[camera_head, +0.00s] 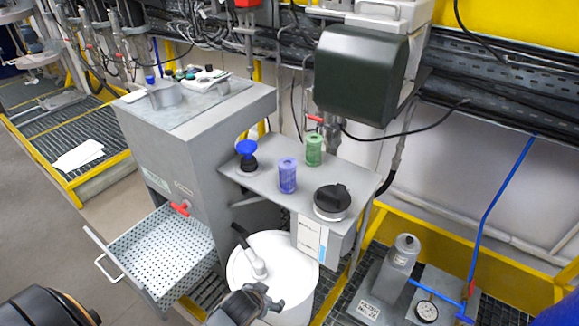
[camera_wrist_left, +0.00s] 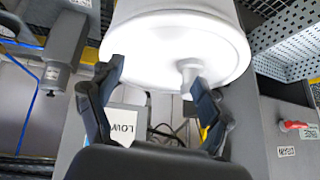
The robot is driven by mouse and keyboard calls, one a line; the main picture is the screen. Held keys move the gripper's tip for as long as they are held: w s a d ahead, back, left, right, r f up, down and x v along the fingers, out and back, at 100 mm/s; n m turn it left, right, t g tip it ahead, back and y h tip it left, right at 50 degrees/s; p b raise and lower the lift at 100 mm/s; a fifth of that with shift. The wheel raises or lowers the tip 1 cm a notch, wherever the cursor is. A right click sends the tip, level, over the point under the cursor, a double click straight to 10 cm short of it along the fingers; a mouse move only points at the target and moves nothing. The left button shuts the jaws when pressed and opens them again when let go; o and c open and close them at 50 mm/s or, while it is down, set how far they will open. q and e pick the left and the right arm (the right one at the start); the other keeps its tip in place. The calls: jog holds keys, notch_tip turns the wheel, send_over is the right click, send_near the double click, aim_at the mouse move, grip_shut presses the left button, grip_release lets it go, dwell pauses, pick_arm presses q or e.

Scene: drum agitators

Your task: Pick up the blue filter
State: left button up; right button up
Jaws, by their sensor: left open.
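The blue filter (camera_head: 288,175) is a small ribbed blue-violet cylinder standing upright on the grey side shelf (camera_head: 265,187). A similar green filter (camera_head: 314,150) stands just behind it to the right. My left gripper (camera_head: 262,298) is low at the bottom middle of the head view, in front of the white drum and well below the shelf. In the left wrist view its two fingers (camera_wrist_left: 157,82) are apart with nothing held between them. The blue filter is not visible in the left wrist view. My right gripper is not in view.
A blue-topped knob (camera_head: 246,156) and a black-lidded round container (camera_head: 332,202) flank the filters. The white drum (camera_head: 272,262) with its spout is below the shelf. An open perforated drawer (camera_head: 160,250) juts out left. A dark green box (camera_head: 362,75) hangs behind the shelf.

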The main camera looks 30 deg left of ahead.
pick_arm(q)
jog(key=w+a+r+n+t+p, duration=0.1)
jog(key=w+r+t, duration=0.1)
jog(key=w+r, duration=0.45)
jog(key=w+a+r+t, duration=0.2)
jog(key=w+r, duration=0.2)
jog(key=r, duration=0.6)
jog(key=n+t+y+p, duration=0.1)
jog(key=t, duration=0.1)
send_near(284, 179)
jog(key=x, duration=0.4)
jog(key=r+x, duration=0.1)
jog(key=x, duration=0.2)
jog(key=shift+w+d+r+p, duration=0.1)
jog(key=shift+w+d+p, duration=0.25)
jog(key=shift+w, duration=0.45)
jog(key=shift+t, duration=0.3)
jog(key=w+f, duration=0.1)
jog(key=w+a+f, duration=0.1)
jog(key=w+f, duration=0.1)
jog(key=shift+w+a+f+p, duration=0.1)
jog(key=shift+a+p, duration=0.05)
jog(key=shift+p, duration=0.25)
jog(key=shift+w+f, duration=0.25)
jog(key=shift+w, duration=0.2)
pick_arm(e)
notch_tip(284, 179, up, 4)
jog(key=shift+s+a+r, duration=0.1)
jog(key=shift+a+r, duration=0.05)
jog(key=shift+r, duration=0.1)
